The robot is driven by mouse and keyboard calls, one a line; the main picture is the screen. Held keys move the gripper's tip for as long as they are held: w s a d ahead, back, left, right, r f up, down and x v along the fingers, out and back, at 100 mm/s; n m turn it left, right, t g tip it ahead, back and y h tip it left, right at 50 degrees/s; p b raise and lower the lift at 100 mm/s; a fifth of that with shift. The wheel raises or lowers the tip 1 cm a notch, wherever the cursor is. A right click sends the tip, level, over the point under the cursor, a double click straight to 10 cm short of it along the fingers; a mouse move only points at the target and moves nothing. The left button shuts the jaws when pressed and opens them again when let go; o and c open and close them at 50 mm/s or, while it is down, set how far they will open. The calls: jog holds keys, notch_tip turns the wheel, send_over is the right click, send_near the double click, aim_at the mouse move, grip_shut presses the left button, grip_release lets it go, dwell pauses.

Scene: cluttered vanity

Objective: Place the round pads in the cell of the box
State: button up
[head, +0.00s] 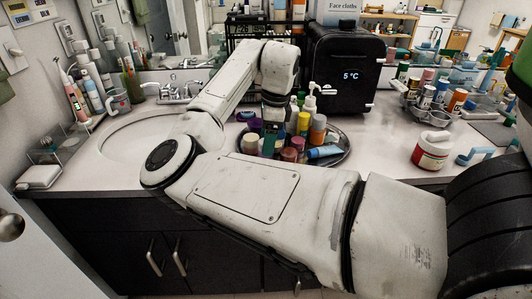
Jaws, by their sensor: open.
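My gripper (270,138) points down over the round tray (342,160) in the middle of the counter. It is open, and its fingers are among the bottles and tubes there, small and partly covered. I cannot make out the round pads; they may be hidden behind my arm or too small to tell. I cannot tell for sure which container is the box with cells. A clear divided holder (47,152) stands at the left end of the counter, and a grey caddy with several cups (412,104) stands at the right.
A sink basin (120,145) is left of my arm. A black mini fridge (350,70) stands behind the tray. A red and white jar (432,150) stands on the right, with some bare counter (385,140) to its left. My arm crosses the front edge.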

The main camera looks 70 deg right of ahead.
jog(key=shift+c, duration=0.2)
grip_shut()
dwell(0.5)
